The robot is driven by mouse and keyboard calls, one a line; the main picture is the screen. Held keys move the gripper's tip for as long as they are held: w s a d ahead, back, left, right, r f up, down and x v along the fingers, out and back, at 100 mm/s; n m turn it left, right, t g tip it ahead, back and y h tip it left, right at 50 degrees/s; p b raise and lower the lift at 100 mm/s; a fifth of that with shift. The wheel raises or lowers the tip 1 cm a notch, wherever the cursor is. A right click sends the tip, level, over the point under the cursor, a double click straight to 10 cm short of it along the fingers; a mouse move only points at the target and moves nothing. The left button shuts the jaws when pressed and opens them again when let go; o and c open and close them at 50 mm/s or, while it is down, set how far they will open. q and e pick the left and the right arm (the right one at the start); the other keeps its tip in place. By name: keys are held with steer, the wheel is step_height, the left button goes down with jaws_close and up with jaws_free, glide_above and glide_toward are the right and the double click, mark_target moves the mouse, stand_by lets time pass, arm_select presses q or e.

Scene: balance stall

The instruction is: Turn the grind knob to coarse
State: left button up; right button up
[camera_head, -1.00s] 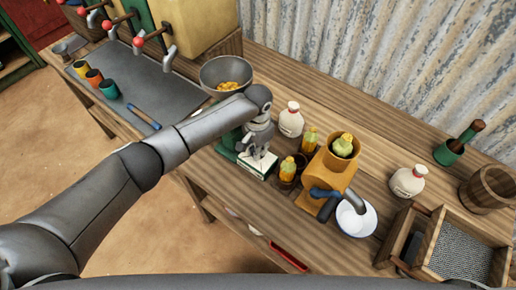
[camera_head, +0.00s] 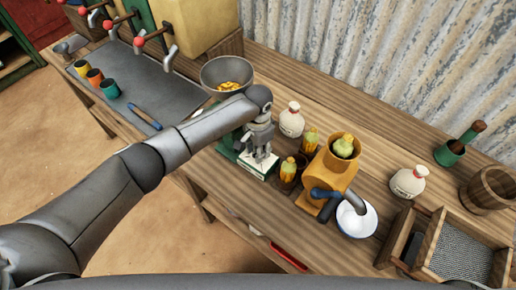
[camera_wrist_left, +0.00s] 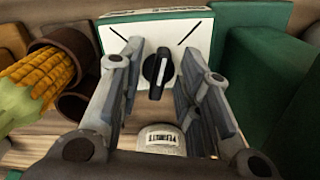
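The grind knob (camera_wrist_left: 158,70) is black with a white pointer line and sits on a white plate (camera_wrist_left: 125,32) with two slanted black marks. Its pointer stands nearly upright in the left wrist view, tipped slightly right, between the marks. My left gripper (camera_wrist_left: 162,55) is open, with one finger on each side of the knob and gaps on both sides. In the head view my left gripper (camera_head: 259,158) is over the white plate on the green grinder base (camera_head: 229,148); the knob is hidden there. My right gripper is not in view.
Corn cobs in dark cups (camera_wrist_left: 75,52) stand close left of the fingers. A green block (camera_wrist_left: 255,75) is close on the right. A metal bowl of kernels (camera_head: 227,73), a white jug (camera_head: 291,121) and an orange mill (camera_head: 331,172) are near the arm.

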arm_select(q)
steer(key=shift+r, duration=0.1)
step_height(320, 180, up, 7)
steer(key=shift+r, duration=0.15)
stand_by(0.4)
